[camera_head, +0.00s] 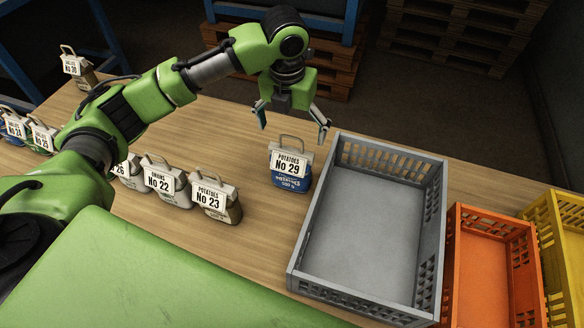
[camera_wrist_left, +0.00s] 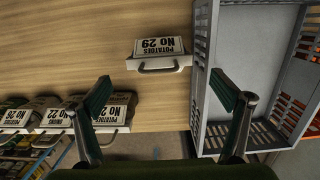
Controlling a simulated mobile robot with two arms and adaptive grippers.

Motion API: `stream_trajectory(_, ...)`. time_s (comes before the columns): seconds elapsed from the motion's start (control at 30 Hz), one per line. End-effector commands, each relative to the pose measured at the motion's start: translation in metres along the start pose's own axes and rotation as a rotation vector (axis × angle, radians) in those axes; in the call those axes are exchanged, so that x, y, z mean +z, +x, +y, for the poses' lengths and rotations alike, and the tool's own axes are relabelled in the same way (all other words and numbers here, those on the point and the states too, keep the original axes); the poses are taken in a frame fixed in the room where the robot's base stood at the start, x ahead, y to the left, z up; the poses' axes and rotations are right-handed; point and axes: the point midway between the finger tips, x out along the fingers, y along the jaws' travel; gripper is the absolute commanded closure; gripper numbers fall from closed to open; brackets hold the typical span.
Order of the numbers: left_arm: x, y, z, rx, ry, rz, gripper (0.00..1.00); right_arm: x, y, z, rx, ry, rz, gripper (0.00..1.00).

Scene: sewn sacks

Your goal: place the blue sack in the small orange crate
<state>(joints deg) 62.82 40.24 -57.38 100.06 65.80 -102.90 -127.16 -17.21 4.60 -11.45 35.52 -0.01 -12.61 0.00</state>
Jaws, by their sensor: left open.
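The blue sack (camera_head: 291,180) stands upright on the table with a white label reading "POTATOES No 29" and a handle on top. Its label and handle (camera_wrist_left: 158,48) also show in the left wrist view. My left gripper (camera_head: 292,117) is open and empty, above and behind the sack, apart from it. Its two fingers (camera_wrist_left: 166,96) show in the left wrist view, spread to either side of the handle. The small orange crate (camera_head: 486,214) stands right of the large grey crate and looks empty where visible; its lower part is cut off. My right gripper is not in view.
The large empty grey crate (camera_head: 390,156) stands between the blue sack and the orange crate. A yellow crate (camera_head: 560,226) is at the far right. Several other labelled sacks (camera_head: 216,197) stand left, partly behind my left arm. Table around the blue sack's left side is clear.

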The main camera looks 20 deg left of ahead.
Motion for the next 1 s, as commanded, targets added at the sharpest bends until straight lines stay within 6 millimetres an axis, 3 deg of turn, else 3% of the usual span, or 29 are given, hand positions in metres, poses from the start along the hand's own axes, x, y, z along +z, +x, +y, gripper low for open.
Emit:
stream_trajectory(0.33, -0.001, 0.063, -0.001, -0.002, -0.003, 0.002, 0.08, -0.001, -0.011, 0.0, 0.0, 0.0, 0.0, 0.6)
stream_trajectory(0.63, -0.002, 0.087, 0.0, -0.002, -0.003, 0.0, 0.08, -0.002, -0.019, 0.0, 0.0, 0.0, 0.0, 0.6)
stream_trajectory(0.83, -0.004, 0.118, 0.002, -0.003, -0.003, 0.0, 0.08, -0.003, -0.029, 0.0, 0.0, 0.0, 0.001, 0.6)
stream_trajectory(1.0, -0.004, 0.131, 0.002, -0.003, -0.001, -0.003, 0.08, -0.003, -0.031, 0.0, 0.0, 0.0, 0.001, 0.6)
